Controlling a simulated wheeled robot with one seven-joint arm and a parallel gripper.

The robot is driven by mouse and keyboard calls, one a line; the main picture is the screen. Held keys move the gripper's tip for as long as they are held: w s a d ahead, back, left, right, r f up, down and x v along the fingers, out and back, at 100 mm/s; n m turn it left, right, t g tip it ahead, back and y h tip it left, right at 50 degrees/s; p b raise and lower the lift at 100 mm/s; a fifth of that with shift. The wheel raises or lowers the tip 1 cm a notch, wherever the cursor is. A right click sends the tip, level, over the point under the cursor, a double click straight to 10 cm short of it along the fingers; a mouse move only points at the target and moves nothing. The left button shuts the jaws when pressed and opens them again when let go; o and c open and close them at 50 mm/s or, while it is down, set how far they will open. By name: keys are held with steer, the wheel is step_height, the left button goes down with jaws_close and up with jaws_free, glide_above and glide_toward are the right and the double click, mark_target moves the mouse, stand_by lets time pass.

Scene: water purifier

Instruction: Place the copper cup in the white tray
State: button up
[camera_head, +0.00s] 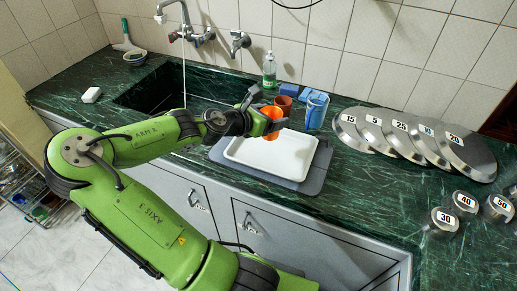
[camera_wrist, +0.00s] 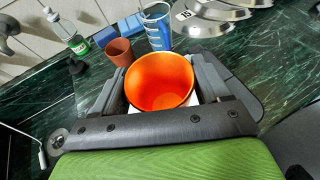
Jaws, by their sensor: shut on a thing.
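A bright orange, copper-toned cup (camera_head: 273,113) is between the fingers of my gripper (camera_head: 265,112). In the wrist view the cup (camera_wrist: 160,82) shows its open mouth and empty inside, with a finger on each side of it. My gripper is shut on this cup and holds it above the back part of the white tray (camera_head: 272,158). The tray lies flat and looks empty where it shows. In the wrist view the cup and gripper hide most of the tray. A duller reddish-brown cup (camera_head: 284,103) stands on the counter behind the tray.
A grey mat (camera_head: 316,180) lies under the tray. A blue-and-white cup (camera_head: 317,110), a blue object (camera_head: 289,90) and a soap bottle (camera_head: 269,70) stand behind. Numbered metal lids (camera_head: 400,133) lean at the right, with numbered weights (camera_head: 440,221) in front. The sink (camera_head: 165,85) is left.

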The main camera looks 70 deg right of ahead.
step_height(320, 180, down, 10)
steer(key=b, duration=0.5)
steer(key=shift+f, duration=0.15)
steer(key=o, duration=1.1)
steer(key=shift+w+r, duration=0.1)
steer(key=shift+r, duration=0.15)
steer(key=p+v, duration=0.4)
steer(key=v, duration=0.8)
steer(key=shift+f, duration=0.2)
